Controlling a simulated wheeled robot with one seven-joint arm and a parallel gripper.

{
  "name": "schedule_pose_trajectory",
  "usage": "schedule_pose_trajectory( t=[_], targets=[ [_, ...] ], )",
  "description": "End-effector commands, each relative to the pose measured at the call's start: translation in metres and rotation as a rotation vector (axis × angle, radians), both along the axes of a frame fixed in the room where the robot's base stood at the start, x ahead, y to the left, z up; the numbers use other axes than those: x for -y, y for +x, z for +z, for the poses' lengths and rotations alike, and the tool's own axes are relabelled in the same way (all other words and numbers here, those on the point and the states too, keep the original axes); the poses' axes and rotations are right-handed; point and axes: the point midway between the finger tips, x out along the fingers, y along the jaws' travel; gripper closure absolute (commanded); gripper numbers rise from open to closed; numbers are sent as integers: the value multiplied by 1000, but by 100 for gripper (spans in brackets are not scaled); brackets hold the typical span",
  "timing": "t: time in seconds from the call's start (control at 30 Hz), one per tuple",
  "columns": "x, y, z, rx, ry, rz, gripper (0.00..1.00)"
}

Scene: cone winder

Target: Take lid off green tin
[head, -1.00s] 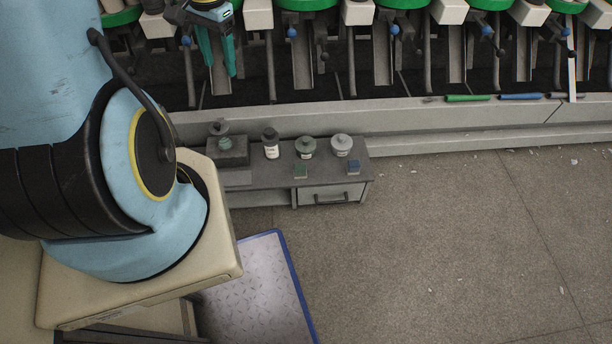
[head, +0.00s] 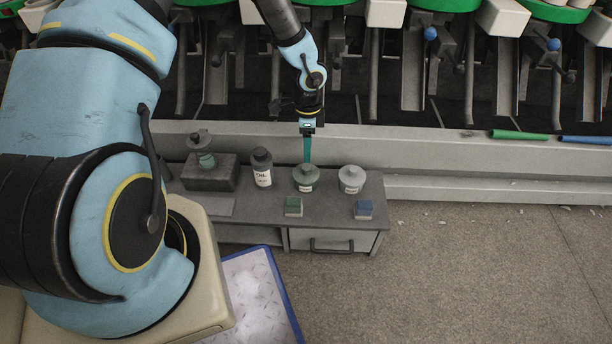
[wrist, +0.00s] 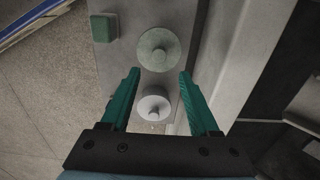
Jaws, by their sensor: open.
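The green tin (head: 306,186) stands upright on the low grey bench, with its round knobbed lid (head: 306,173) on top. In the wrist view the green lid (wrist: 159,48) shows from above, just beyond the fingertips. My gripper (head: 307,160) has teal fingers pointing down, above and behind the green tin in the head view. In the wrist view the two fingers (wrist: 160,72) are spread apart with nothing between the tips. I cannot tell the exact height gap to the lid. The label on the tin's front is too small to read.
A grey-white lidded tin (head: 351,180) stands to the right, a dark bottle (head: 262,168) to the left. A green block (head: 293,206) and blue block (head: 363,209) lie in front. The machine's ledge (head: 430,155) runs behind.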

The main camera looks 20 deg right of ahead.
Motion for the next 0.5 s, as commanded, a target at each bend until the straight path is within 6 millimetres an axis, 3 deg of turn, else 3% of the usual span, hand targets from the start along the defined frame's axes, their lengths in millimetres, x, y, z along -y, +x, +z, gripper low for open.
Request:
schedule_pose_trajectory(
  t=[0.1,0.27,0.5],
  targets=[
    [-1,0,-22,-2,2,1,38],
    [-2,0,-35,0,1,3,38],
    [-5,1,-71,-1,3,3,38]
  ],
)
